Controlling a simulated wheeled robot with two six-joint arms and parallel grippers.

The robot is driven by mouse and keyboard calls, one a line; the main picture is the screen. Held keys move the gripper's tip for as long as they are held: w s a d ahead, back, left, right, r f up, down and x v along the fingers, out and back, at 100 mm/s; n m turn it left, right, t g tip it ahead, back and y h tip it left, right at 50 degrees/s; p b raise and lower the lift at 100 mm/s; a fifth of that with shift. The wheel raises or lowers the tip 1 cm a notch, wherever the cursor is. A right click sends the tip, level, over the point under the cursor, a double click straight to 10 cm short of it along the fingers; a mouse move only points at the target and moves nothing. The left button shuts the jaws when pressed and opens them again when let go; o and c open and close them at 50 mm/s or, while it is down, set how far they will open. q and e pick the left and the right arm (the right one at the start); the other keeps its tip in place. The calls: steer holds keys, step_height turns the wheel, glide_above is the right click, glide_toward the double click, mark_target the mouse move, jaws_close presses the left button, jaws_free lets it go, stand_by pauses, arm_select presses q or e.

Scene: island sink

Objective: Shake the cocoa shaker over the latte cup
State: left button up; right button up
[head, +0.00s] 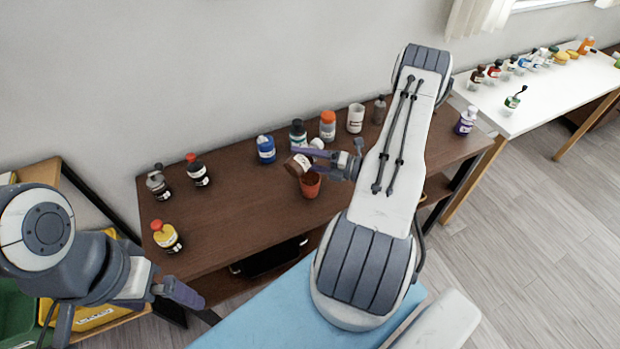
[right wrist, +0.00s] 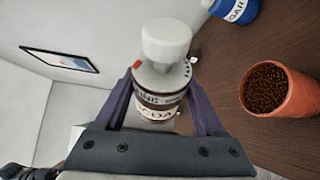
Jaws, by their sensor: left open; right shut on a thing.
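The cocoa shaker (head: 298,164) is a dark brown jar with a white label. In the right wrist view, the shaker (right wrist: 158,72) shows a white knobbed top and part of the label lettering. My right gripper (head: 322,160) is shut on it and holds it tilted, above and slightly left of an orange-brown cup (head: 311,186). In the right wrist view, this cup (right wrist: 277,92) stands to the right of the shaker and is apart from it. Its inside is filled with dark brown, grainy matter. My left gripper (head: 182,294) is open and empty, low at the left, away from the table.
The brown table (head: 235,215) holds a yellow bottle (head: 166,237), dark bottles (head: 197,170) at left, and a blue jar (head: 266,149) with other containers along the back. A white table (head: 560,95) with many items stands at right.

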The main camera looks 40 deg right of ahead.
steer(key=shift+r+n+h+p, duration=0.3)
steer(key=shift+r+n, duration=0.2)
steer(key=shift+n, duration=0.3)
arm_select(q)
steer(key=shift+r, duration=0.7)
arm_select(e)
steer(key=shift+f+g, duration=0.1)
steer(key=shift+g, duration=0.2)
